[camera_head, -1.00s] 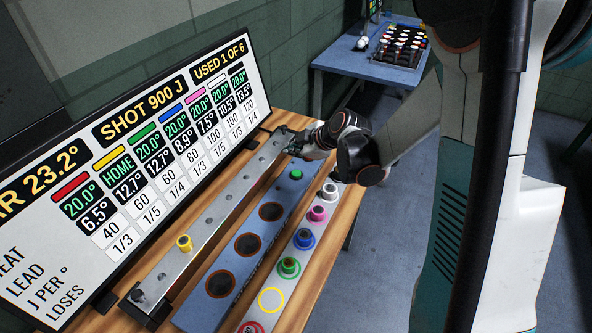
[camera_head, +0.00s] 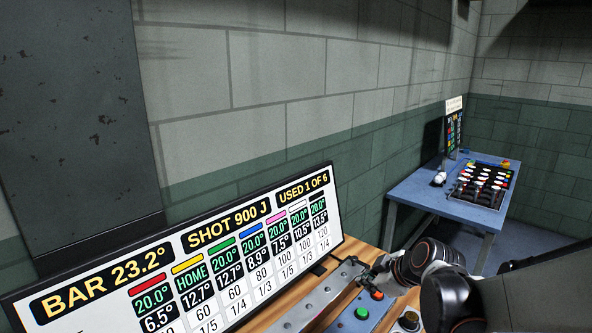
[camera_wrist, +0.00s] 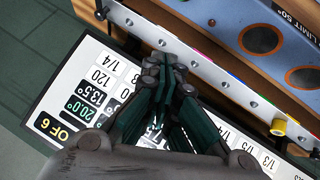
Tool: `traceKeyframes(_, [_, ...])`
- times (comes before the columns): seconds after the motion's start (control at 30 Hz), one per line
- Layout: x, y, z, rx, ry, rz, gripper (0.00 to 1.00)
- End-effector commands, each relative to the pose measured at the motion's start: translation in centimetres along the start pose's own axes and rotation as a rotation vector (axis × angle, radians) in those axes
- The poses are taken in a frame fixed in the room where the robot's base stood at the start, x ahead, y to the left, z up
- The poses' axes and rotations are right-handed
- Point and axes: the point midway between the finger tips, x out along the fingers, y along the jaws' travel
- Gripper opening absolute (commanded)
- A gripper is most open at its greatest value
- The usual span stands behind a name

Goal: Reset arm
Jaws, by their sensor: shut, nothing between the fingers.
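My gripper (camera_head: 370,278) is over the far end of the grey metal bar (camera_head: 318,297), beside the right end of the scoreboard. In the wrist view my gripper (camera_wrist: 164,68) has its fingertips drawn together with nothing between them. The bar (camera_wrist: 207,70) runs diagonally behind the fingertips, with a row of small studs along it. A yellow part (camera_wrist: 278,126) sits on the bar, away from the fingers. The gap between fingertips and bar cannot be judged. My forearm crosses the lower right of the head view.
The scoreboard (camera_head: 180,268) stands along the bar's left side. A blue plate (camera_wrist: 226,18) with dark round sockets lies beside the bar, with a green button (camera_head: 361,313) and a red button (camera_head: 377,295). A blue table (camera_head: 418,190) with a tray of parts stands farther back.

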Motion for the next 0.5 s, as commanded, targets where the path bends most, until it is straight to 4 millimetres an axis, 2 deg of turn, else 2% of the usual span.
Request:
traceKeyframes(0.1, [-3.3, -1.4, -0.5, 0.104, -0.033, 0.008, 0.00])
traceKeyframes(0.3, [-8.2, -3.8, -0.5, 0.289, -0.087, 0.036, 0.00])
traceKeyframes(0.5, [-12.7, -6.6, 0.4, 0.473, -0.132, 0.079, 0.00])
